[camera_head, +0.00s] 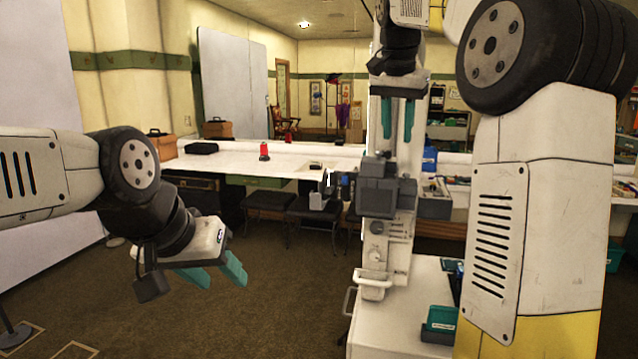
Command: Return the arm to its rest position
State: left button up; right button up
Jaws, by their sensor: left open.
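My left arm comes in from the left edge. My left gripper (217,275) hangs over the carpet at lower left, tilted down to the right. Its two teal fingers are apart, with nothing between them. My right arm fills the right side, with a large dark joint at the top. My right gripper (397,120) is higher, near the middle, and points straight down. Its two teal fingers show a gap with nothing in it. It appears in front of a white upright unit (400,235). The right arm hides what lies behind it.
A long white counter (230,162) runs along the back, with a black case (201,148), a red item (264,150) and a tan box (163,145). Dark stools (313,208) stand before it. A teal box (440,318) is at lower right. The carpet (270,310) is clear at centre left.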

jog(key=s+a+f+n+t+y, duration=0.1)
jog(key=s+a+f+n, duration=0.1)
jog(key=s+f, duration=0.7)
jog(key=s+a+f+n+t+y, duration=0.1)
jog(key=s+a+f+n+y, duration=0.1)
jog(key=s+f+n, duration=0.3)
jog(key=s+a+f, duration=0.1)
jog(key=s+f, duration=0.3)
jog(key=s, duration=0.7)
jog(key=shift+s+f+t+y, duration=0.25)
jog(key=shift+s+t+y, duration=0.05)
jog(key=shift+s+t, duration=0.1)
